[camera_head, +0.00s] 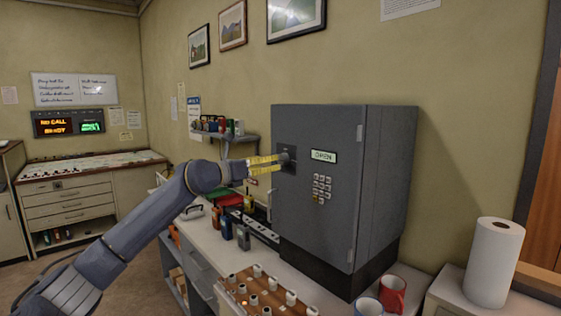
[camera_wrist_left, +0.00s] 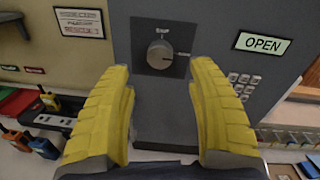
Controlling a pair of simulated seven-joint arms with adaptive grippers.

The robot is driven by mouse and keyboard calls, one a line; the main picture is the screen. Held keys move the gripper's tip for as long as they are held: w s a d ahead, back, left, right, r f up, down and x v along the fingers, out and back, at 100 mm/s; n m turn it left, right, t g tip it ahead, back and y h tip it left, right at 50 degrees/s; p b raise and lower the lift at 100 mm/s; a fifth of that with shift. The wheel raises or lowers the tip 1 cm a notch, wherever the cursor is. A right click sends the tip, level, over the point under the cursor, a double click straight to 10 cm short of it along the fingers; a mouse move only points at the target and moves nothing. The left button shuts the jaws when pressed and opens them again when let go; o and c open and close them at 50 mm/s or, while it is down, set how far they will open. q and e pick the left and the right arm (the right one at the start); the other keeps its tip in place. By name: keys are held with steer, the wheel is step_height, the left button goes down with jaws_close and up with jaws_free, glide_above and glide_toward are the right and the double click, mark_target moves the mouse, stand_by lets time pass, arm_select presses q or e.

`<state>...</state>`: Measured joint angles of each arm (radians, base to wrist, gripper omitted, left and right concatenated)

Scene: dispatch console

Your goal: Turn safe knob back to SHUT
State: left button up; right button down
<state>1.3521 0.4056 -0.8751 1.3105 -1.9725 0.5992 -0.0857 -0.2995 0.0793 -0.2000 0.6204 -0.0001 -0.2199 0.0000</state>
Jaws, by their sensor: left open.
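The grey safe (camera_head: 335,215) stands on the counter, its door flush with the body. Its display (camera_head: 323,156) reads OPEN and also shows in the left wrist view (camera_wrist_left: 263,43). The round grey safe knob (camera_wrist_left: 160,54) sits on a dark plate, with its pointer mark toward the right-hand label. A label above it is too small to read surely. My left gripper (camera_head: 270,164) is open in front of the knob. In the left wrist view its yellow fingers (camera_wrist_left: 160,72) lie apart, left and right of the knob, with nothing between them. My right gripper is not in view.
A keypad (camera_head: 322,188) is right of the knob. Radios (camera_head: 243,237) and a green-and-red tray stand on the counter left of the safe. A rack of pegs (camera_head: 264,292), a red mug (camera_head: 392,294) and a paper roll (camera_head: 494,262) are in front.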

mark_target(280, 159)
arm_select(q)
steer(key=shift+x, duration=3.3)
jaws_close()
